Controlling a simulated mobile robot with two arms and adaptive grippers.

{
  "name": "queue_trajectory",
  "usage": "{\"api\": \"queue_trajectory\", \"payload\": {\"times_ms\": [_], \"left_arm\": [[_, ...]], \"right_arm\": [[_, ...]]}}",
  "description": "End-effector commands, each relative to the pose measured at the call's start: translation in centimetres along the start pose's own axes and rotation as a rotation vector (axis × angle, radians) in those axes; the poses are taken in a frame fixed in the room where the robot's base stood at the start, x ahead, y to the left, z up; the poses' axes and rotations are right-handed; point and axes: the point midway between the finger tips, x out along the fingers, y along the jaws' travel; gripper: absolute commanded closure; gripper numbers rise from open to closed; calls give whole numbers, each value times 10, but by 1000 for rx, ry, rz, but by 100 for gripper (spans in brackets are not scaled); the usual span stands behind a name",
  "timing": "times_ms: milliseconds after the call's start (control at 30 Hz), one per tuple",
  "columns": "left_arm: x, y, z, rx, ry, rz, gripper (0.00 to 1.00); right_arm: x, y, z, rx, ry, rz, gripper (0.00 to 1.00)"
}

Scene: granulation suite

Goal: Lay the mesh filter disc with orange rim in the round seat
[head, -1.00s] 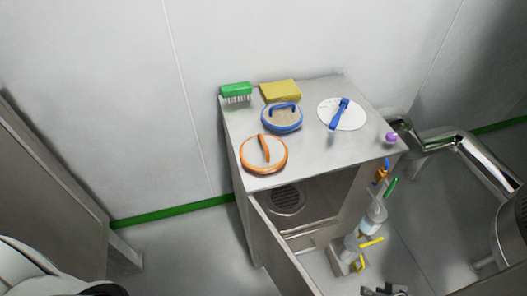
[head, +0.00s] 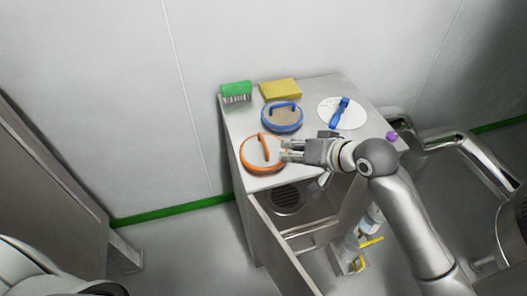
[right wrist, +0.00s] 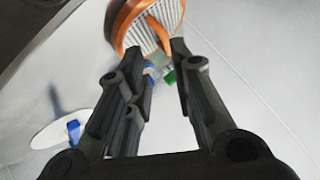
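The mesh filter disc with orange rim (head: 264,166) lies on the steel cabinet top at its front left corner, with an upright orange handle across it. It also shows in the right wrist view (right wrist: 126,22), beyond the fingertips. My right gripper (head: 284,150) is at the disc's right edge, fingers spread and pointing at the handle. In the right wrist view the open fingers (right wrist: 160,50) have nothing held between them. A round seat with a dark grille (head: 286,198) is inside the open cabinet below. My left gripper is not in view.
A blue-rimmed disc (head: 282,118), a white disc with blue handle (head: 352,112), a green brush (head: 236,90), a yellow sponge (head: 281,89) and a purple knob (head: 392,136) are on the top. A bottle (head: 373,218) is at the right.

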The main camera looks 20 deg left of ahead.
Motion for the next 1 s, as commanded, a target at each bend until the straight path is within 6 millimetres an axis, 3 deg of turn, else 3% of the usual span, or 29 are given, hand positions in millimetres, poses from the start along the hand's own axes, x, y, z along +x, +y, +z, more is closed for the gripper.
{"api": "queue_trajectory", "payload": {"times_ms": [200,500,767,1000], "left_arm": [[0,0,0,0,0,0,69],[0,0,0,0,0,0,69],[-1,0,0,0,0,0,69],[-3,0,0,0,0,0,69]], "right_arm": [[8,-8,-17,8,-1,-16,78],[50,-9,-17,9,-1,-17,78],[66,-9,-18,7,-1,-16,78],[97,-6,-18,8,-1,-16,78]]}}
